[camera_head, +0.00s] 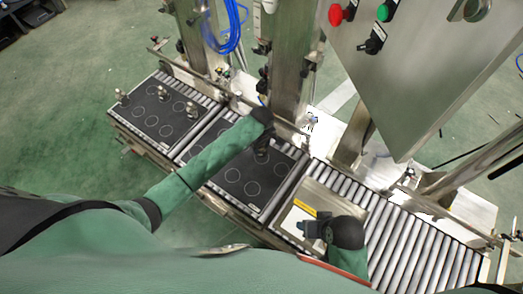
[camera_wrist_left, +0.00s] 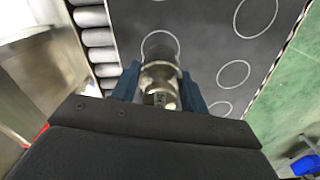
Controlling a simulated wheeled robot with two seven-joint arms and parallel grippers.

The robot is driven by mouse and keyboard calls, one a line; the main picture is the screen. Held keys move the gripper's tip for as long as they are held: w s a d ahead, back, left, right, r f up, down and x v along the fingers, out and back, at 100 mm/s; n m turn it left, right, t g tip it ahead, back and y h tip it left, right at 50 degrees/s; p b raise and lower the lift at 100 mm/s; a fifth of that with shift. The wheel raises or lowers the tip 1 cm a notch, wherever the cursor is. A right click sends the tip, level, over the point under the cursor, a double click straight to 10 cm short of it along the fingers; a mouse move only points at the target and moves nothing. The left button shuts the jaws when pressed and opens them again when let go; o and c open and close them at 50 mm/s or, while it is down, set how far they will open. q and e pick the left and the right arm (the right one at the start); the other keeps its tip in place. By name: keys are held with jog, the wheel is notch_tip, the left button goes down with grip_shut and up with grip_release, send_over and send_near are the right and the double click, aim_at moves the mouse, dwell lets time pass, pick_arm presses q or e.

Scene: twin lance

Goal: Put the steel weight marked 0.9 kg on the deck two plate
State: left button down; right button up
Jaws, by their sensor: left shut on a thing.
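My left gripper (camera_head: 261,156) is over the far part of the middle black plate (camera_head: 233,190), which has white circles. In the left wrist view its blue fingers are shut on a shiny steel weight (camera_wrist_left: 160,76); a dark mark on the weight is too small to read. I cannot tell whether the weight touches the plate (camera_wrist_left: 205,30). Several other steel weights, one of them at the left corner (camera_head: 122,97), stand on the left black plate (camera_head: 145,120). My right gripper (camera_head: 306,228) is over a steel box at the right; its finger gap is not clear.
The steel box (camera_head: 322,196) with a yellow label lies between the middle plate and bare rollers (camera_head: 405,245). Steel posts (camera_head: 291,60) and blue hoses (camera_head: 228,30) stand behind the line. A panel (camera_head: 425,75) with red and green buttons hangs at the upper right.

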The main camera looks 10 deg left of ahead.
aim_at(262, 151)
pick_arm(q)
jog(key=shift+f, duration=1.75)
jog(key=c, duration=0.7)
grip_release()
jog(key=shift+f, duration=0.15)
jog(key=shift+c, duration=0.2)
